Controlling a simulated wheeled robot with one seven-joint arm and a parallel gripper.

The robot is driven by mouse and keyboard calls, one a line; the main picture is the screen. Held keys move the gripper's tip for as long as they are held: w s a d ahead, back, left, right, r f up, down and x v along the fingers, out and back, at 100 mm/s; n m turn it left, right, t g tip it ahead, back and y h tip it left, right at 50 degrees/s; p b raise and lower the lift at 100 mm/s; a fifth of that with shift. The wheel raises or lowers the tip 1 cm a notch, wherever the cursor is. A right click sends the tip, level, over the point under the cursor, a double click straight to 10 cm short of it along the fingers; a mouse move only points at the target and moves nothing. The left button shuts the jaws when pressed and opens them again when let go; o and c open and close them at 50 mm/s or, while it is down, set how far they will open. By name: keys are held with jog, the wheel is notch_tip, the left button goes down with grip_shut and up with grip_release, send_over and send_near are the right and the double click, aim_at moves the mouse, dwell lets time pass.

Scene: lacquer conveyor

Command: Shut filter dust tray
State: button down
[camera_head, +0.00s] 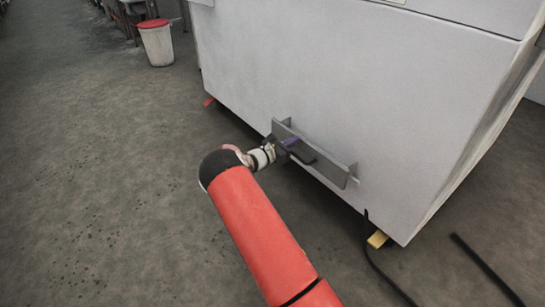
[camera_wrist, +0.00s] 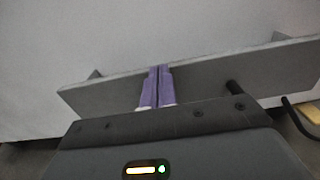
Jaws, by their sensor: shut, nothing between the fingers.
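The filter dust tray (camera_head: 335,171) is a grey flat-fronted tray low on the side of the white machine. It stands out from the machine, with its side walls showing behind the front plate. A dark bar handle (camera_head: 303,153) is on its front. My gripper (camera_head: 290,142) is at the left half of the tray front, left of the handle's middle. In the wrist view the tray front (camera_wrist: 215,75) runs across the picture, and my purple fingertips (camera_wrist: 158,70) are together against or just before it. The fingers are shut and empty. Whether they touch the plate is hard to tell.
The white machine (camera_head: 340,80) fills the right side. A black cable (camera_head: 378,270) lies on the floor near its yellow foot (camera_head: 377,239). A white bin with a red lid (camera_head: 156,43) stands at the back left. The floor on the left is clear.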

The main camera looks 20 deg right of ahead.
aim_at(315, 129)
jog(key=b+x, duration=0.1)
jog(key=x, duration=0.6)
jog(key=shift+d+f+b, duration=0.1)
jog(key=shift+d+b, duration=0.05)
jog(key=shift+b, duration=0.2)
jog(key=shift+w+d, duration=0.15)
jog(key=shift+d, duration=0.05)
